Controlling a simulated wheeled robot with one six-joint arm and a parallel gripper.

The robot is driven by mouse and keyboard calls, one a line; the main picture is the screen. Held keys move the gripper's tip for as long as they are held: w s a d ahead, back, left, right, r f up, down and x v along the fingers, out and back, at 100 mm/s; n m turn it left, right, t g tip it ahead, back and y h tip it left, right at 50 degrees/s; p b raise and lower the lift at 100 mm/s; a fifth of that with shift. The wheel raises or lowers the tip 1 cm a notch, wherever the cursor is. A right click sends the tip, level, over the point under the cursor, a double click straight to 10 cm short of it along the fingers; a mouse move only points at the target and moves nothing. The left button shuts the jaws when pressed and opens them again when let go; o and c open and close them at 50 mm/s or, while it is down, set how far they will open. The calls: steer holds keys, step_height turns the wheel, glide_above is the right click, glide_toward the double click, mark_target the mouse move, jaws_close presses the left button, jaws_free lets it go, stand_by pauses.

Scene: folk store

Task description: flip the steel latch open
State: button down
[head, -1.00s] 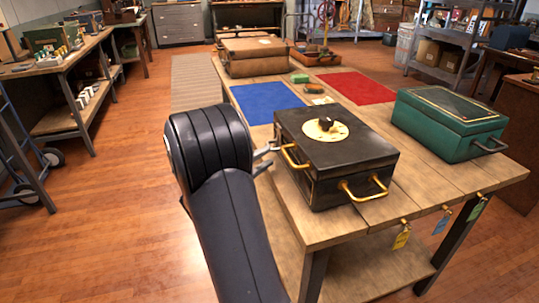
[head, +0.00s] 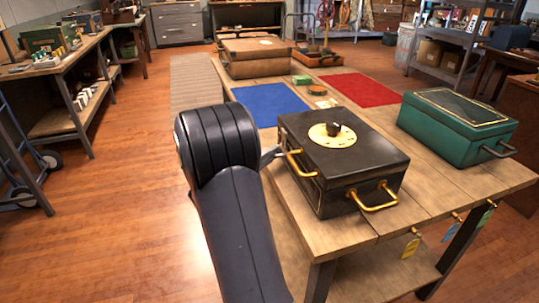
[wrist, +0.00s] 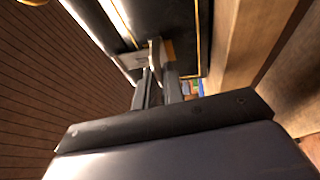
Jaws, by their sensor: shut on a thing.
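The black box (head: 345,165) with gold trim, brass handles and a round brass dial (head: 332,135) stands on the wooden table, lid down. In the wrist view its dark side (wrist: 170,18) fills the top middle. The steel latch (wrist: 155,50) sits on that side, beside a small brass-coloured plate (wrist: 169,50). My gripper (wrist: 157,76) reaches up to the latch, its two fingers close together and shut on it. In the head view my arm hides most of the gripper; only a grey tip (head: 271,155) shows at the box's left side. The latch is not clear there.
A green box (head: 458,122) stands to the right on the same table (head: 450,190). A blue mat (head: 268,103), a red mat (head: 362,89) and a brown case (head: 254,58) lie farther back. Tags hang from the front edge. The floor at left is open.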

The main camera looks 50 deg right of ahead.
steer(key=shift+a+r, duration=0.1)
stand_by(0.5)
step_height(320, 180, up, 10)
steer(key=a+m+t+y+p, duration=0.1)
steer(key=m+t+y+p, duration=0.3)
steer(key=y+p, duration=1)
steer(key=w+p, duration=0.1)
steer(key=p, duration=0.5)
steer(key=shift+a+m+t+y, duration=0.3)
steer(key=shift+y, duration=0.1)
steer(key=shift+f+p, duration=0.2)
steer(key=shift+p, duration=0.1)
steer(key=c, duration=1.5)
jaws_free()
